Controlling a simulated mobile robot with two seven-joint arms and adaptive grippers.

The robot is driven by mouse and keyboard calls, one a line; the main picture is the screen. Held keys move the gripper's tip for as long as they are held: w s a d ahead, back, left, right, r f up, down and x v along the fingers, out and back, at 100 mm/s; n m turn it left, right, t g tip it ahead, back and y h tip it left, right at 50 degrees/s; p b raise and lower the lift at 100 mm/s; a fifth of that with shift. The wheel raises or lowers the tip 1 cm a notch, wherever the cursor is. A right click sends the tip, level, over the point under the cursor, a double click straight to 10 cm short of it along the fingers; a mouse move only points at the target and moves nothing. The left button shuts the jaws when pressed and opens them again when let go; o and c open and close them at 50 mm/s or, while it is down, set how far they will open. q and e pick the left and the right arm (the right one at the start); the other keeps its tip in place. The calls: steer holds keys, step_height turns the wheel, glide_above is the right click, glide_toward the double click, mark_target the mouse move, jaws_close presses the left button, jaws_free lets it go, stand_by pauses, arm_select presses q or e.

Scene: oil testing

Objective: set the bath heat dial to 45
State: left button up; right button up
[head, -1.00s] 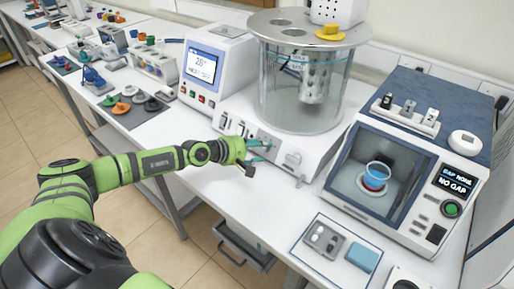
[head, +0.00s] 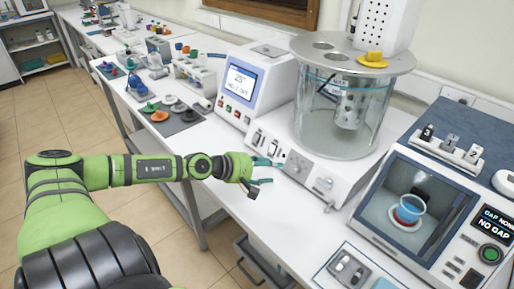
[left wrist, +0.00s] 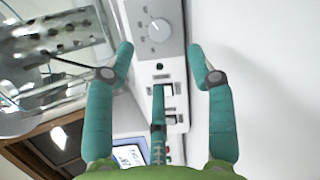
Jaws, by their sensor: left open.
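The bath is a clear glass tank (head: 345,105) on a white base with a grey front panel. Its dial (head: 298,166) is on that panel; the left wrist view shows it as a round knob (left wrist: 159,30) with a pointer on a marked scale. The scale numbers are too small to read. My left gripper (head: 271,172) is open and empty, just left of and in front of the dial panel. In the left wrist view, its teal fingers (left wrist: 160,52) are spread apart with the dial beyond their tips, not between them. My right gripper is not in view.
White switches (left wrist: 168,90) are beside the dial panel. A white unit with a screen (head: 243,82) stands left of the bath, and a boxy tester (head: 412,195) with a cup inside stands right. The bench front (head: 290,215) is clear.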

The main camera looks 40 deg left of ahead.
arm_select(q)
steer(key=shift+v, duration=1.8)
steer(key=shift+r, duration=0.1)
